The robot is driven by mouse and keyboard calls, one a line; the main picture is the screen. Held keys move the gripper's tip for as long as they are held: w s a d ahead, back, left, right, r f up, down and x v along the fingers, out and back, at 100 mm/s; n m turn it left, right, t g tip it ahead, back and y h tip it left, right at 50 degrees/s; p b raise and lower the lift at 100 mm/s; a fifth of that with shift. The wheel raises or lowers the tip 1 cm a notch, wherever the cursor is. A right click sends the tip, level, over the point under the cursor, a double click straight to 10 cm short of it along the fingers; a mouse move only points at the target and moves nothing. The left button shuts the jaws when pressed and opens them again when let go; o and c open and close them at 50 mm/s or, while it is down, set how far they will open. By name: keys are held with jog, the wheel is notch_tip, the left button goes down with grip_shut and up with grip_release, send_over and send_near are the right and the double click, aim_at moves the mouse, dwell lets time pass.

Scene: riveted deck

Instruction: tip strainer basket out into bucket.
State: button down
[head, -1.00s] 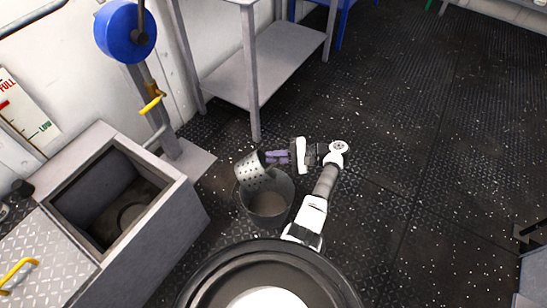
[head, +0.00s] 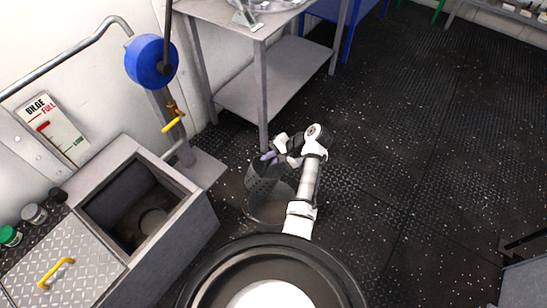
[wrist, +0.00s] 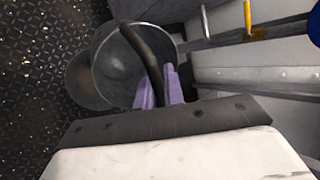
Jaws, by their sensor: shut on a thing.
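The strainer basket (head: 262,186) is a grey perforated cylinder. In the head view it hangs nearly upright, a little tilted, over the back left part of the bucket (head: 283,208) on the deck. My gripper (head: 269,157) is above the basket, its purple fingers shut on the basket's dark handle. In the wrist view the fingers (wrist: 160,88) pinch this handle, which arches across the basket's round open mouth (wrist: 118,72). No contents can be made out in the basket. The bucket's brownish inside (wrist: 82,78) shows partly behind it, and the basket hides the rest.
An open grey bilge box (head: 140,205) stands to the left, with a diamond-plate lid (head: 55,255) beside it. A metal table (head: 265,88) stands behind the bucket, one leg close by. The deck to the right (head: 420,150) is clear.

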jog(key=a+r+h+p, duration=0.3)
jog(key=p, duration=0.2)
jog(key=a+r+h+p, duration=0.2)
jog(key=a+h+p, duration=0.1)
jog(key=p, duration=0.3)
jog(key=shift+a+r+n, duration=0.3)
jog(key=shift+a+r, duration=0.05)
jog(key=shift+r, duration=0.05)
jog(key=shift+a+r+h+p, duration=0.2)
jog(key=shift+a+h+p, duration=0.25)
jog(key=shift+h, duration=0.1)
jog(key=shift+a+r+h+p, duration=0.2)
jog(key=shift+a+h+p, duration=0.2)
jog(key=shift+h, duration=0.15)
